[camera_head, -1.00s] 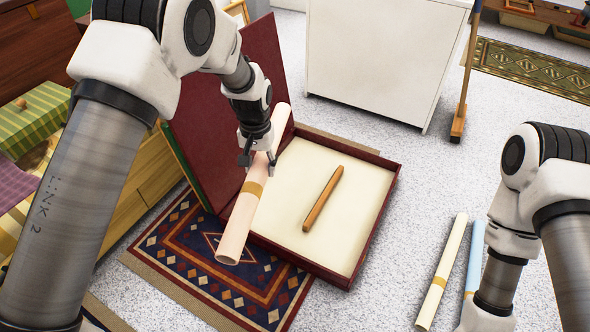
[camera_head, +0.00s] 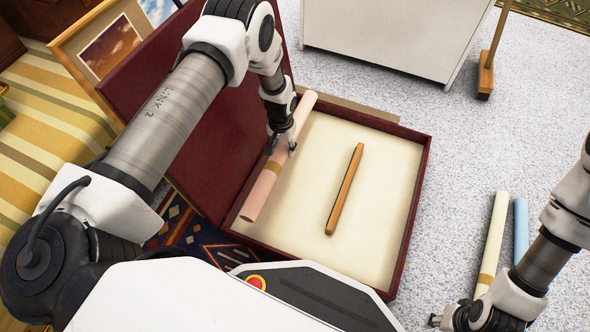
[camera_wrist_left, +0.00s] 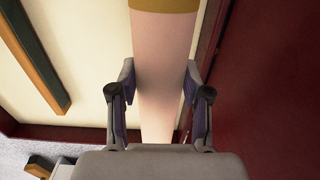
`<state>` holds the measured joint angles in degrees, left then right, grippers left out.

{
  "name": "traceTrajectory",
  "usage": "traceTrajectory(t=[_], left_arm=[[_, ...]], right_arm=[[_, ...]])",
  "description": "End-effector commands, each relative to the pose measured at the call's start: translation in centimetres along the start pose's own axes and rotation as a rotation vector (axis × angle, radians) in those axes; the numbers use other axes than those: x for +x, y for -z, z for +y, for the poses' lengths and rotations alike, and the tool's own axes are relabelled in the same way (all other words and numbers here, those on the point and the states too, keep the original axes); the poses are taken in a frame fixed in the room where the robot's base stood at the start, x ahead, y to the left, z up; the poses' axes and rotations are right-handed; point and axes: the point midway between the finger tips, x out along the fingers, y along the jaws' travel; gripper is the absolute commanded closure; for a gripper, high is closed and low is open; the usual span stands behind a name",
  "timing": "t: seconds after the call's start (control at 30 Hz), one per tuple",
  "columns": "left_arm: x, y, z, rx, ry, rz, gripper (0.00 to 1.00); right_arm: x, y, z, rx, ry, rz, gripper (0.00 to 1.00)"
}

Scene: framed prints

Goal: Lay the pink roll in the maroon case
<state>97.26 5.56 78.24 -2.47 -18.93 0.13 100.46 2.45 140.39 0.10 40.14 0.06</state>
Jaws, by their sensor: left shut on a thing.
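The pink roll (camera_head: 262,190) has a tan band and lies lengthwise along the left, hinge side of the maroon case (camera_head: 414,200). My left gripper (camera_head: 282,150) is shut on the roll near its middle. In the left wrist view the roll (camera_wrist_left: 163,60) runs between the two fingers (camera_wrist_left: 160,105), with the cream lining on one side and the maroon lid on the other. I cannot tell whether the roll touches the case floor. The case stands open, its lid (camera_head: 200,140) raised at the left. My right gripper (camera_head: 450,318) is at the bottom right, away from the case; its fingers are unclear.
A brown wooden bar (camera_head: 345,190) lies in the middle of the case. A cream roll (camera_head: 493,240) and a blue roll (camera_head: 521,230) lie on the grey floor at right. A white cabinet (camera_head: 390,35) stands behind. Framed prints (camera_head: 110,48) lean behind the lid.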

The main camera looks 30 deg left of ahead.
Motion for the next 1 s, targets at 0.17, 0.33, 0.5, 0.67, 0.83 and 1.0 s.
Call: traceTrajectory(t=[0.17, 0.33, 0.5, 0.67, 0.83, 1.0], left_arm=[[4.6, 0.0, 0.1, 0.002, 0.000, -0.001, 0.92], [7.3, 0.0, 0.1, 0.001, 0.000, -0.001, 0.92], [8.1, 0.0, 0.1, 0.000, 0.000, 0.000, 0.91], [8.1, 0.0, 0.1, 0.000, 0.000, -0.001, 0.91], [8.4, 0.0, 0.1, 0.000, 0.000, -0.001, 0.42], [8.4, 0.0, 0.1, 0.001, 0.000, -0.001, 0.27]], right_arm=[[3.0, 0.1, 0.1, 0.005, -0.001, 0.003, 0.60], [4.7, 0.3, 0.1, 0.008, -0.001, 0.007, 0.60], [5.0, 0.4, 0.1, 0.007, -0.002, 0.011, 0.60], [5.0, 0.4, 0.1, 0.007, -0.002, 0.011, 0.60], [5.3, 0.5, 0.1, 0.006, -0.002, 0.014, 0.60], [5.2, 0.5, 0.1, 0.006, -0.002, 0.013, 0.60]])
